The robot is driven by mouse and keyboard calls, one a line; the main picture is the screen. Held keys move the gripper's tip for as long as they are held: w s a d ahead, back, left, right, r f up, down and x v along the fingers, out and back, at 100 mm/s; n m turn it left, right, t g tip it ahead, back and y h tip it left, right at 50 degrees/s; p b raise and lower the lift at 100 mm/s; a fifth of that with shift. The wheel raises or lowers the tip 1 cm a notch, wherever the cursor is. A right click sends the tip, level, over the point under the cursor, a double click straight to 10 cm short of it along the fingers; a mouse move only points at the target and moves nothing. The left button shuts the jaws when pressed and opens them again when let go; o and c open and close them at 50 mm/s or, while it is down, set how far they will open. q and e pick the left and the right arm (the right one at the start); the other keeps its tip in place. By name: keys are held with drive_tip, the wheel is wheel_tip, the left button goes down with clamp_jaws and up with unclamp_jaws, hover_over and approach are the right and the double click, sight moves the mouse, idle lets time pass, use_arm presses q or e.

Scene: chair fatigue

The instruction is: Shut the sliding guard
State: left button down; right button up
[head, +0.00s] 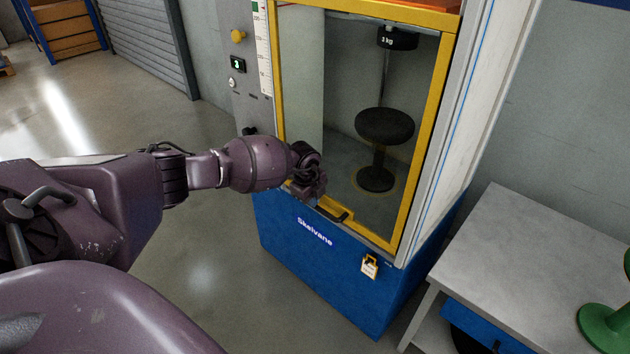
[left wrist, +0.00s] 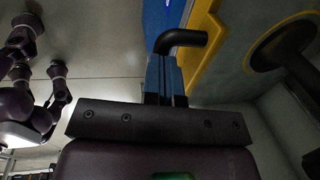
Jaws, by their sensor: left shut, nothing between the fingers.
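The sliding guard is a yellow-framed front (head: 431,130) on a blue-based test machine. A stool with a round black seat (head: 384,126) stands behind it, under a black weight (head: 397,38). I cannot tell from the frames how far the guard is shut. A dark handle (head: 333,210) sits at the lower yellow edge; a bent black bar (left wrist: 182,40) shows beside the yellow frame (left wrist: 204,48) in the left wrist view. My left gripper (head: 312,190) is shut and empty, close to the left end of the handle; contact is unclear. Its fingers (left wrist: 165,80) also show in the wrist view. My right gripper is out of view.
A control panel with a yellow knob (head: 238,36) and a small display (head: 238,64) is left of the guard. A padlock-like tag (head: 370,266) hangs on the blue base (head: 315,265). A grey table (head: 530,255) with a green object (head: 607,325) stands at right. Floor at left is clear.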

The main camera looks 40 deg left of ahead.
use_arm(q)
wheel_tip(320, 180, down, 2)
drive_tip(key=shift+f, duration=0.2)
drive_tip(key=shift+s+f, duration=0.1)
drive_tip(key=shift+f, duration=0.15)
